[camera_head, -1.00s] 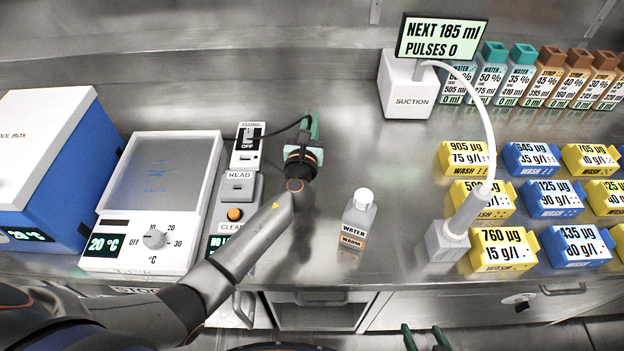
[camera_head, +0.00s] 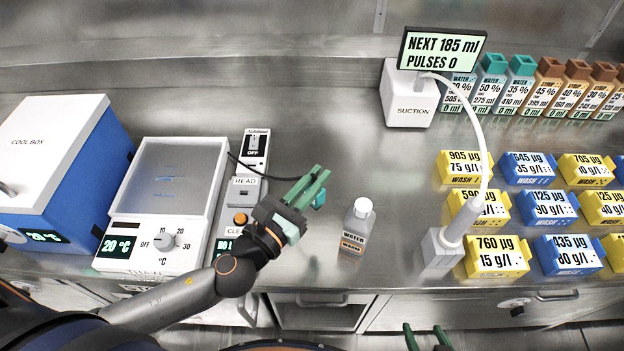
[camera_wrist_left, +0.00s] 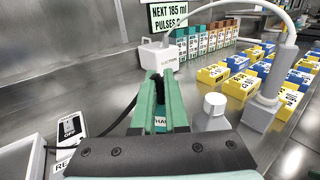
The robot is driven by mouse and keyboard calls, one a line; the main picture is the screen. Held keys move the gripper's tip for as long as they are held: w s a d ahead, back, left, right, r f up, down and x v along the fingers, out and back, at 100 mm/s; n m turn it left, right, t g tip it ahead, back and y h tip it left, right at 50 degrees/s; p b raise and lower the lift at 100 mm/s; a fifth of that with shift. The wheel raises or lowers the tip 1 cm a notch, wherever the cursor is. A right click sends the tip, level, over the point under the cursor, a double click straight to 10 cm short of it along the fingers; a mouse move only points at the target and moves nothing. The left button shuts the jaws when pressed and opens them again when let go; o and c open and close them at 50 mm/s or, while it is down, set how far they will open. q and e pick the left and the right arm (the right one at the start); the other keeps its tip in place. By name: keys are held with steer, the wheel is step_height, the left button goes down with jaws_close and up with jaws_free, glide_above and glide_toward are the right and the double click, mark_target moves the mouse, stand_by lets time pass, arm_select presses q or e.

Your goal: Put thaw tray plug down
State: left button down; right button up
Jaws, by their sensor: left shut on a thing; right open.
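My left gripper (camera_head: 316,180) is shut on the thaw tray plug, above the bench between the reader and the water bottle. In the left wrist view the plug (camera_wrist_left: 160,122) shows as a small piece with a partly readable label between the green fingers; the fingers hide most of it.
A water bottle (camera_head: 357,228) stands just right of my left gripper. The suction unit (camera_head: 410,100) and its nozzle stand (camera_head: 442,250) are farther right, near yellow and blue wash blocks (camera_head: 497,257). Bare bench lies behind the gripper. The cool box (camera_head: 50,150) is far left.

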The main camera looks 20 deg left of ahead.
arm_select(q)
steer(key=w+a+f+b, duration=0.1)
steer(key=w+f+b, duration=0.1)
steer(key=w+f, duration=0.2)
steer(key=w+a+f+b, duration=0.1)
steer(key=w+f+b, duration=0.2)
steer(key=w+f, duration=0.1)
steer(key=w+a+f+b, duration=0.2)
steer(key=w+f, duration=0.2)
steer(key=shift+a+f+b, duration=0.1)
steer(key=shift+f+b, duration=0.2)
steer(key=shift+b, duration=0.1)
steer(key=shift+r, duration=0.15)
steer(key=shift+f+b, duration=0.45)
steer(key=shift+f, duration=0.1)
steer(key=shift+f, duration=0.1)
steer(key=c, duration=0.9)
jaws_free()
steer(key=shift+c, duration=0.2)
